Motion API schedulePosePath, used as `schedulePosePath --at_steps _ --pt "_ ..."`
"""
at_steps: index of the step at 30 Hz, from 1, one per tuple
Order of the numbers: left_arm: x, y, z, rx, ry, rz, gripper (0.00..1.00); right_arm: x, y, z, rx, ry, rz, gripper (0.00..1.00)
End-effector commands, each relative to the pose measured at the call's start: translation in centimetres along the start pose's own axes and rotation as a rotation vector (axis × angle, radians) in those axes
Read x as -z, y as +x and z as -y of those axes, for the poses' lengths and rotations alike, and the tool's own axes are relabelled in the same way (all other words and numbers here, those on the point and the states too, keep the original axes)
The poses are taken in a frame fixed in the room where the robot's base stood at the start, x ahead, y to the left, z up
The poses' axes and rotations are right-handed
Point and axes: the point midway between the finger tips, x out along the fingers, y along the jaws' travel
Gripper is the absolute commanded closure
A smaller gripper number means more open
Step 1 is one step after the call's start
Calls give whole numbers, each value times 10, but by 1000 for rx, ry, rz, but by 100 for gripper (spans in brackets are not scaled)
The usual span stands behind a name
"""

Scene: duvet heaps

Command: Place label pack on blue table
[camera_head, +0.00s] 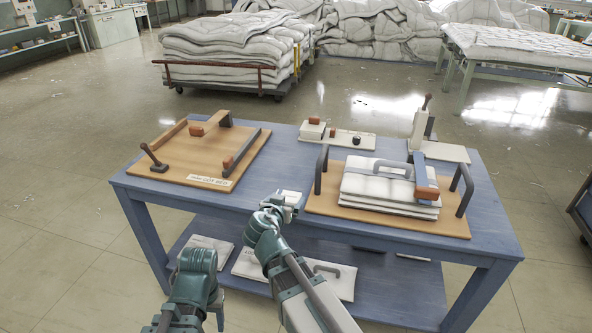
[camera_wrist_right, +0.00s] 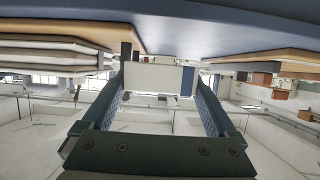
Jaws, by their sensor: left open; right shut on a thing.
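The blue table (camera_head: 270,162) stands in the middle of the head view. My right gripper (camera_head: 277,203) is at the table's front edge, between the two wooden boards. It is shut on the label pack (camera_head: 291,196), a small pale flat block. In the right wrist view the label pack (camera_wrist_right: 158,76) sits between the two fingers (camera_wrist_right: 160,95), close to the blue tabletop (camera_wrist_right: 165,35). I cannot tell whether it touches the top. My left gripper (camera_head: 216,303) is open, low in front of the table, and its fingertips are mostly hidden.
A wooden board (camera_head: 205,150) with a lever and clamp lies on the left of the tabletop. Another board (camera_head: 325,205) bears folded white pads (camera_head: 385,190) under a clamp. Small fixtures (camera_head: 338,136) stand at the back. White packs (camera_head: 330,278) lie on the lower shelf. A duvet cart (camera_head: 225,75) stands behind.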

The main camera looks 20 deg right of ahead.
Motion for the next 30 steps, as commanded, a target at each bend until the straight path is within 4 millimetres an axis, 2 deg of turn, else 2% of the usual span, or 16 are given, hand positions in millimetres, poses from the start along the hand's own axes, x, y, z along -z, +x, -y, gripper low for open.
schedulePosePath --at_steps 5,18,22,30 --pt "0 4 0 0 0 0 41 8 28 15 -2 1 0 62" --pt "1 14 -1 0 0 0 41 36 123 62 -1 2 0 62" --pt "1 15 -1 0 0 0 41 40 135 68 -1 0 0 62" --pt "2 22 -2 0 0 0 41 32 138 67 0 0 0 62"
